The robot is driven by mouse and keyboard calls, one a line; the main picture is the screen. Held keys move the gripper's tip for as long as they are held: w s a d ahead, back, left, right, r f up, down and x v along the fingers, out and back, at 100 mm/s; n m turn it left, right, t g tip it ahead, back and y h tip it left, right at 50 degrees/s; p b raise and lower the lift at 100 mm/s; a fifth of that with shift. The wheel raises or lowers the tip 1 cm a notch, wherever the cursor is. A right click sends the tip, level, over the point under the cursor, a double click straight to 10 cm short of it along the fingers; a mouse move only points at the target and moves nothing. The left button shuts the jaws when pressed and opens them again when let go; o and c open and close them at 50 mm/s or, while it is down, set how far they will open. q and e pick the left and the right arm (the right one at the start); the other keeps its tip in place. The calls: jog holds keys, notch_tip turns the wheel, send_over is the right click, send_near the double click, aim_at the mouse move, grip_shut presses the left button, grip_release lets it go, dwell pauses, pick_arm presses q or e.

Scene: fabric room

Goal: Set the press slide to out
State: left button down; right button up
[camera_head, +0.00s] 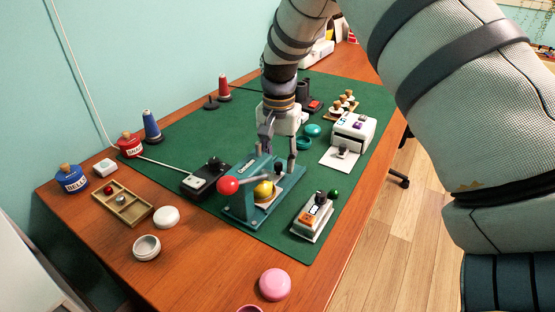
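The teal press (240,207) stands on the green mat, with a red ball (228,185) on its lever at the left. A yellow round piece (264,190) sits low in the press, on a pale slide plate (268,203). A small dark knob (278,168) shows behind it. My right gripper (279,159) points down over the back of the press, its two fingers apart, one on each side of the dark knob as seen from here. I cannot tell whether they touch the press. Nothing shows between the fingers except perhaps the knob. My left gripper is out of view.
A grey device with a green ball (316,215) stands right of the press, and a black device (205,179) stands left. A white machine (353,132) is behind right. Jars, a wooden tray (121,204) and a pink lid (275,284) lie around the green mat (275,245).

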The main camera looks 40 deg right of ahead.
jog(key=shift+c, duration=0.2)
